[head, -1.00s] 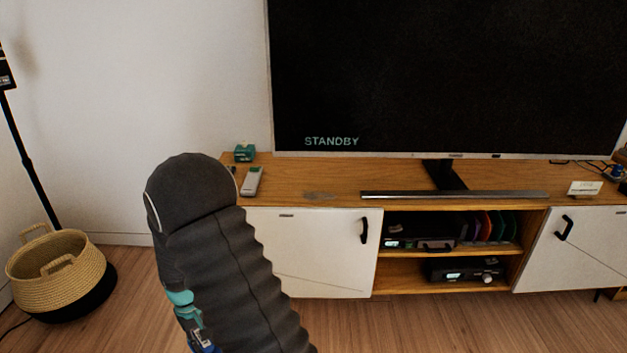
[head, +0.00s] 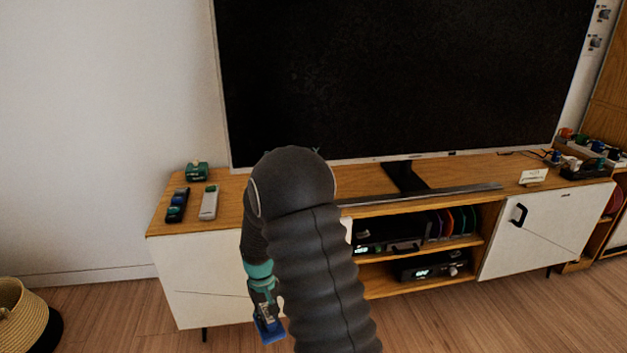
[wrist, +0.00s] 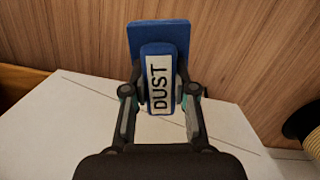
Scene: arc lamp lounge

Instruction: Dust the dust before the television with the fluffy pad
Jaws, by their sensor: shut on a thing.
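My gripper (wrist: 160,110) is shut on the blue handle of the fluffy pad (wrist: 158,38); the handle has a white label reading DUST. In the head view my gripper (head: 263,290) hangs low in front of the white cabinet door, with the blue pad (head: 270,331) at its lower end, apart from the cabinet top. The television (head: 400,80) stands on the wooden cabinet (head: 235,190). No dust shows now; my arm covers part of the cabinet top before the television.
A grey remote (head: 209,201), a dark item (head: 177,204) and a green box (head: 196,171) lie at the cabinet's left end. A long bar (head: 440,194) lies before the television stand. A wicker basket (head: 20,315) stands on the floor at lower left.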

